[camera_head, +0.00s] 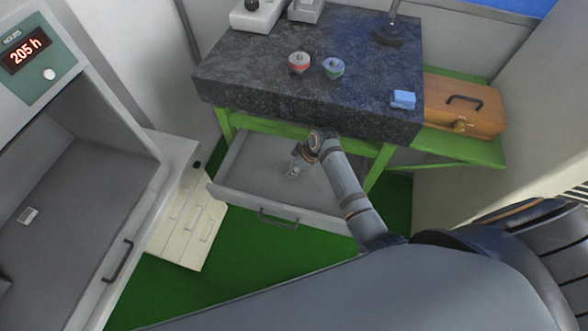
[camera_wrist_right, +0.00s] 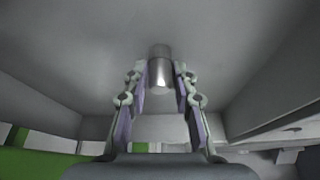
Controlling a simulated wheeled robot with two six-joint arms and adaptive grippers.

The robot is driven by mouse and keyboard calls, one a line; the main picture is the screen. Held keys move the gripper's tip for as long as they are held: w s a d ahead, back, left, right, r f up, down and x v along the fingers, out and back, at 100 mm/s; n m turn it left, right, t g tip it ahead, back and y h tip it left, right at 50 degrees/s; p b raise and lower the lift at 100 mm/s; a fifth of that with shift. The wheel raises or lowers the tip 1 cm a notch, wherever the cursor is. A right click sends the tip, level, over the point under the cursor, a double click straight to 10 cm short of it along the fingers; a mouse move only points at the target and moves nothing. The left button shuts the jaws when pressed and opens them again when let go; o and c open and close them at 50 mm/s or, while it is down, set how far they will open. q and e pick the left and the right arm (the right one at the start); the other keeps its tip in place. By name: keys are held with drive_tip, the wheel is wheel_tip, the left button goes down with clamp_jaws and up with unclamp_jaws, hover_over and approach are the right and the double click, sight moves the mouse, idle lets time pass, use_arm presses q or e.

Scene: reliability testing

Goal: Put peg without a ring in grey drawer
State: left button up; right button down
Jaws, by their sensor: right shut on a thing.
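The grey drawer (camera_head: 243,201) is pulled open under the dark stone table in the head view. My right gripper (camera_head: 293,172) reaches down over the inside of the drawer. In the right wrist view, my right gripper (camera_wrist_right: 160,88) is shut on a metallic peg (camera_wrist_right: 159,68), with a finger at each side. No ring shows on the visible part of this peg. The peg's lower end is close to the drawer's grey floor; I cannot tell whether it touches. My left gripper is not in view.
The stone table (camera_head: 255,75) stands above the drawer on a green frame. A blue block (camera_head: 403,99) lies near its right corner. An orange case (camera_head: 465,105) is at the right. An open chamber with a display reading 205 h (camera_head: 28,52) is at the left.

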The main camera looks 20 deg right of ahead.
drive_tip(key=shift+s+r, duration=0.1)
drive_tip(key=shift+s, duration=0.05)
drive_tip(key=shift+s+d, duration=0.1)
drive_tip(key=shift+s, duration=0.05)
drive_tip(key=c, duration=1.3)
unclamp_jaws()
drive_tip(key=shift+d, duration=0.1)
drive_tip(key=shift+o, duration=1.2)
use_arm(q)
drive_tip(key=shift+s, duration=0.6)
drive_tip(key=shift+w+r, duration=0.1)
use_arm(e)
drive_tip(key=shift+r, duration=0.1)
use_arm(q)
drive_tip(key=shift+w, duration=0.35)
use_arm(e)
drive_tip(key=v, duration=1.2)
